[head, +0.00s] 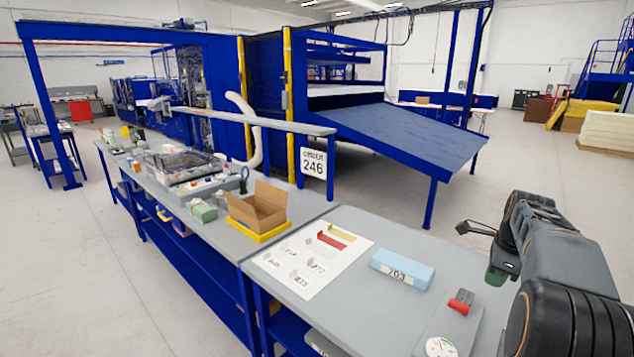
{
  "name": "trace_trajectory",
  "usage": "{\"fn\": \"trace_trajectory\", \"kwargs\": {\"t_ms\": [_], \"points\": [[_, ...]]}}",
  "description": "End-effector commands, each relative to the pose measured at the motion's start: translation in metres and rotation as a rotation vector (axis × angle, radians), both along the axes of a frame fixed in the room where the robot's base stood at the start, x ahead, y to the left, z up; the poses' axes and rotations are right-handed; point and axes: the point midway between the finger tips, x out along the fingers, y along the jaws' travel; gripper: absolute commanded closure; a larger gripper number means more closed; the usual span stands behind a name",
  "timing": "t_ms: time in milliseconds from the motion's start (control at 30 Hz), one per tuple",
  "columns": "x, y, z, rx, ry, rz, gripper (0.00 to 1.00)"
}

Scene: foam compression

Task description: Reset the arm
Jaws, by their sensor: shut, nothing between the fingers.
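My gripper (470,228) is at the right of the head view, above the right part of the near workbench (350,232). Its fingers point left, are shut and hold nothing. My dark arm comes in from the right edge and hides part of the bench's right side. A light blue foam block (402,268) with a printed label lies on the bench, left of and below the gripper in the picture. A grey device with a red part (461,301) and a round white dial (439,346) sits near the front.
A white sheet (272,266) with red and tan pieces (332,238) lies left of the foam. An open cardboard box (257,207) stands on a yellow tray (262,236). Clutter covers the far bench. A blue machine with a sloping table (400,135) stands behind, with open floor between.

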Motion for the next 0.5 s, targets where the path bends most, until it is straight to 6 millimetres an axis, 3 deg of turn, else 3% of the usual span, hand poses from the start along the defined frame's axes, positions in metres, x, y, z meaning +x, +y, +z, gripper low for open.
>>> {"fn": "trace_trajectory", "kwargs": {"t_ms": [33,167,267,400,500], "points": [[-0.004,0.002,-0.015,-0.009,0.010,0.126,1.00],[-0.022,0.027,-0.033,-0.077,-0.001,0.565,1.00],[-0.038,0.067,-0.039,-0.151,-0.019,0.957,1.00],[-0.073,0.138,-0.046,-0.285,-0.048,1.524,1.00],[-0.100,0.179,-0.053,-0.370,-0.068,1.810,1.00]]}}
